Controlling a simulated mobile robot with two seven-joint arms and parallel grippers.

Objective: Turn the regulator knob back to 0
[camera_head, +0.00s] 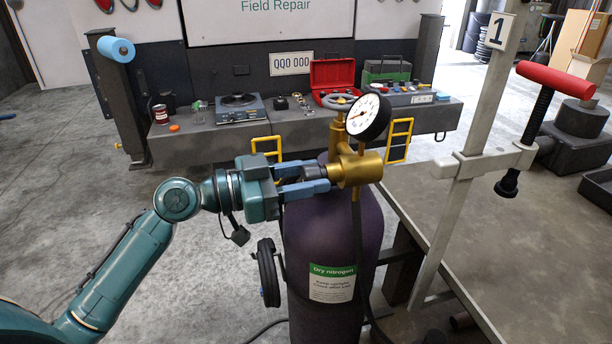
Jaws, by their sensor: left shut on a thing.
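The brass regulator (356,168) sits on top of a dark purple gas cylinder (333,235) labelled "Dry nitrogen". Its round white gauge (364,115) faces me at a tilt; the needle is too small to read surely. The dark regulator knob (316,172) sticks out of the left side of the brass body. My left gripper (318,179) comes in from the left and is shut on the knob, with a blue finger on either side of it. The fingers hide part of the knob, and I see no scale on it. My right gripper is not in view.
A grey workbench (445,117) with a red toolbox (333,75) and small parts stands behind the cylinder. At right, a large clamp (480,160) with a red handle stands by a table (520,240). Open concrete floor (60,200) lies at left.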

